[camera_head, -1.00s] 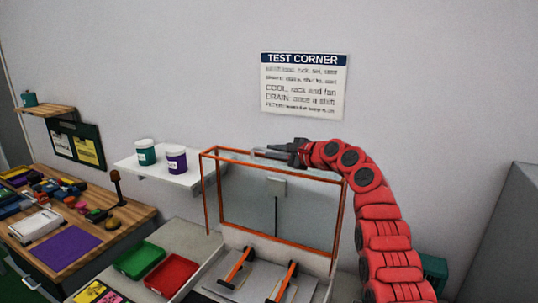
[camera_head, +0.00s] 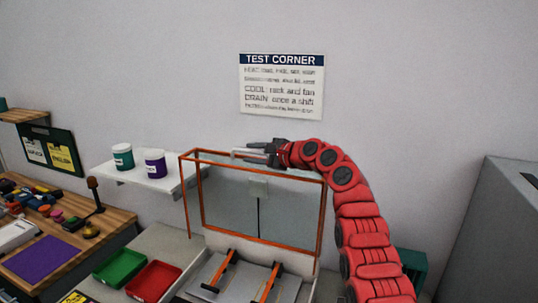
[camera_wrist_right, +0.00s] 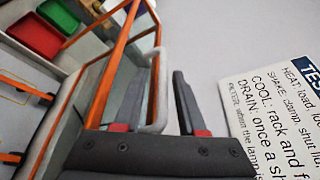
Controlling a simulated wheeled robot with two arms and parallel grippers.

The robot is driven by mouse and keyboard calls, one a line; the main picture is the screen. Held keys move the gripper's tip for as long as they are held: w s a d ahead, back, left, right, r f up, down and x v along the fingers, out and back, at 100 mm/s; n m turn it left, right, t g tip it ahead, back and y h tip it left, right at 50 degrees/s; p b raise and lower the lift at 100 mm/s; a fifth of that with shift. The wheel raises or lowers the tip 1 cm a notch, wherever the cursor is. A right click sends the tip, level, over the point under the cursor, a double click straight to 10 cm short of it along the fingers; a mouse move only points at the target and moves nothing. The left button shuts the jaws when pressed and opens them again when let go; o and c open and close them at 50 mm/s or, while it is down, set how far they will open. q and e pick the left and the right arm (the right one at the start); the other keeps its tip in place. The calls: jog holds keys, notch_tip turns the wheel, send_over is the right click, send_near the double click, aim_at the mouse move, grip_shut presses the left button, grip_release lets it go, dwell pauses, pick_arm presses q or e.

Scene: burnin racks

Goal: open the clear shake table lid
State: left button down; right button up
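The clear shake table lid (camera_head: 275,200) has an orange frame and stands raised, upright at the back of the shake table (camera_head: 238,276). Its clear panel also shows in the right wrist view (camera_wrist_right: 118,75). A pale grey bar handle (camera_wrist_right: 161,98) sticks out from the lid's top edge. My right gripper (camera_head: 249,152) is at this top edge, reaching in from the right. In the right wrist view, its fingers (camera_wrist_right: 160,75) are apart with the handle between them, close to the left finger and with a gap to the right finger. My left gripper is not in view.
Orange clamp bars (camera_head: 227,268) lie on the table plate. Green (camera_head: 119,267) and red (camera_head: 153,282) trays stand to its left. A white shelf (camera_head: 150,180) holds two jars behind. A grey cabinet (camera_head: 490,230) is at the right. A sign (camera_head: 282,85) hangs above.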

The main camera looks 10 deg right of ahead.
jog(key=shift+s+d+f, duration=0.15)
jog(key=shift+s+d, duration=0.1)
jog(key=shift+d, duration=0.1)
jog(key=b+v, duration=0.6)
jog(key=v, duration=1)
jog(key=shift+s+r+b, duration=0.2)
jog(key=shift+s+b, duration=0.05)
jog(key=shift+b, duration=0.05)
jog(key=shift+d, duration=0.1)
